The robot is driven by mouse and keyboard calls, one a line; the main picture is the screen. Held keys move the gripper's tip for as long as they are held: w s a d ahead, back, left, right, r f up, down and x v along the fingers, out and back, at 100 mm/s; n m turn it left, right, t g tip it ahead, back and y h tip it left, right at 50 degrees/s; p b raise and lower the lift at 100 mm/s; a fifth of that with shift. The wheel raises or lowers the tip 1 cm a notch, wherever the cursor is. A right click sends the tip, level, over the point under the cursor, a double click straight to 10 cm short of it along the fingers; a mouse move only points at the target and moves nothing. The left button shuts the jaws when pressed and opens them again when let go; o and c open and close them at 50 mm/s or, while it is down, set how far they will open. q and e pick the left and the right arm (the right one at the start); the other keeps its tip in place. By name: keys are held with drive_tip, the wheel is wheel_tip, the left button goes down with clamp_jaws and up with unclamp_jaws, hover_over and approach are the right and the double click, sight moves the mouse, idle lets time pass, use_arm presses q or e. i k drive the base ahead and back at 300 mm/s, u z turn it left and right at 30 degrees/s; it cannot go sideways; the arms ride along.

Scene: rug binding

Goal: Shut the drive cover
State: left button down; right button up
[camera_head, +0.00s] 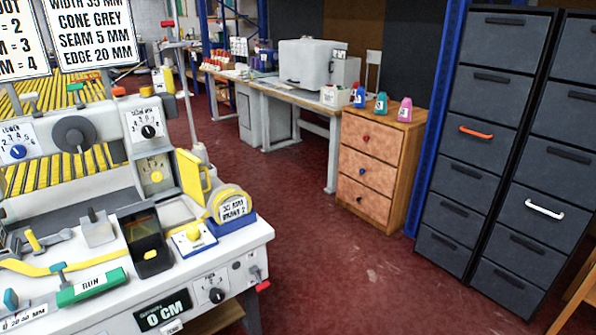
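The machine (100,178) stands on the white bench at the left. What looks like the drive cover is a yellow hinged panel (192,176) on the right side of the machine's head. It stands swung open, with a handle on its outer face. Neither of my grippers is in view.
A yellow tape roll (231,203) in a blue holder sits close to the open panel's lower right. Red floor (320,260) is clear between bench and wooden drawers (375,168).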

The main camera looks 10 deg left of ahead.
sight(187, 163)
drive_tip(key=z, duration=0.6)
drive_tip(key=i, duration=2.65)
drive_tip(key=u, duration=3.25)
drive_tip(key=k, duration=1.3)
drive_tip(key=z, duration=0.6)
drive_tip(key=i, duration=1.35)
drive_tip(key=u, duration=0.75)
